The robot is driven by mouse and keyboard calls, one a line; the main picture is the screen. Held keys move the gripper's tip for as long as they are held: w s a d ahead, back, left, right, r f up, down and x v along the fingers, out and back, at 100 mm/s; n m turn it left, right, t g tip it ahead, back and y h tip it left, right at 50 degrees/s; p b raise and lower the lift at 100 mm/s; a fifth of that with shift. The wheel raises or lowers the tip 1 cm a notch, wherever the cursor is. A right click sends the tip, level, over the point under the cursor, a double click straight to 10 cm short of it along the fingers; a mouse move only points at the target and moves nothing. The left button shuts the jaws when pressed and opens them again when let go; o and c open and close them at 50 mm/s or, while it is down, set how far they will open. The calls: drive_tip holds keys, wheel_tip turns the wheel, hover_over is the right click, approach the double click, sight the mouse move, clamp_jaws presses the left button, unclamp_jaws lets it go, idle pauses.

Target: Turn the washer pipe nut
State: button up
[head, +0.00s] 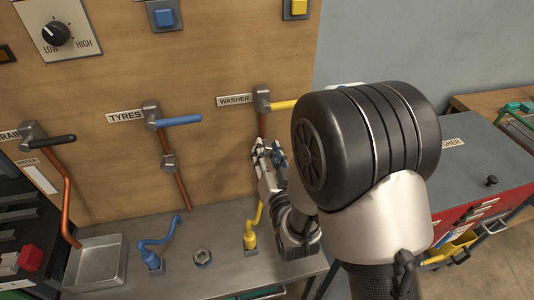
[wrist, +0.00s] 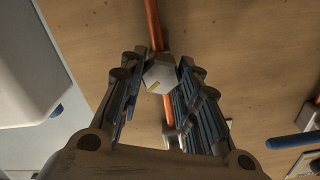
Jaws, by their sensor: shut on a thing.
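The washer pipe nut (wrist: 160,74) is a pale grey hexagon with a small yellow mark, on the copper washer pipe (wrist: 154,22) in the wrist view. My gripper (wrist: 160,82) is shut on it, with one finger on each side of the nut. In the head view my gripper (head: 268,150) is at the wooden panel, on the pipe below the WASHER label (head: 234,100). There the fingers mostly hide the nut. The washer valve (head: 262,98) above has a yellow lever (head: 283,105) pointing right, partly hidden by my arm.
Left of it is the TYRES pipe with its own nut (head: 168,162) and blue lever (head: 180,121). Below, a blue hose (head: 158,240), a loose nut (head: 202,257) and a yellow hose (head: 251,230) are on the grey bench. A metal tray (head: 97,263) is at left.

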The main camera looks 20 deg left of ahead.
drive_tip(key=m+b, duration=0.3)
drive_tip(key=m, duration=0.7)
drive_tip(key=shift+d, duration=0.1)
drive_tip(key=shift+w+m, duration=0.1)
drive_tip(key=shift+m, duration=1.8)
drive_tip(key=o, duration=1.1)
drive_tip(key=shift+f, duration=0.1)
drive_tip(key=shift+c, duration=0.2)
